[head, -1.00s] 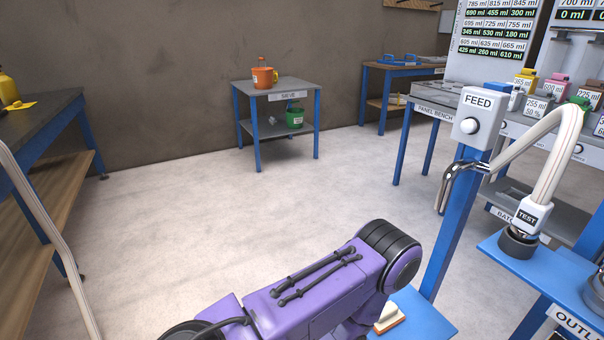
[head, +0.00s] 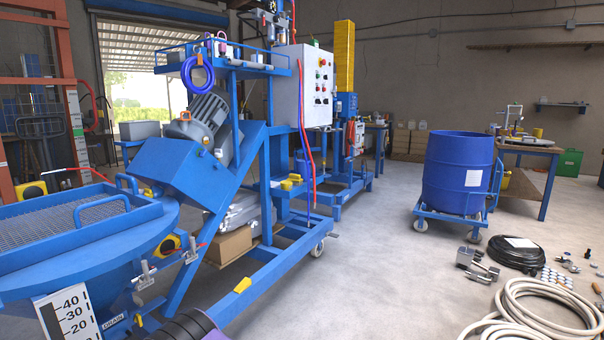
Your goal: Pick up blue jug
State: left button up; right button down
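I cannot make out a blue jug for certain in the head view. A small blue container (head: 301,166) stands low behind the mixer frame, but it is too small and too hidden to identify. Neither of my grippers is in view. Only a dark and purple piece of my own arm shows at the bottom edge.
A blue mixer with a mesh-topped hopper (head: 75,225) fills the left side, its wheeled frame (head: 270,285) reaching into the floor. A blue drum (head: 457,172) stands on a dolly at right. A black cable coil (head: 515,254) and pale hose (head: 545,308) lie nearby.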

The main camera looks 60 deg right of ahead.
aim_at(301, 169)
jog(key=u, duration=0.05)
jog(key=k, duration=0.2)
jog(key=u, duration=0.95)
jog(key=i, duration=0.9)
jog(key=z, duration=3.15)
jog(key=i, duration=0.5)
jog(key=z, duration=0.15)
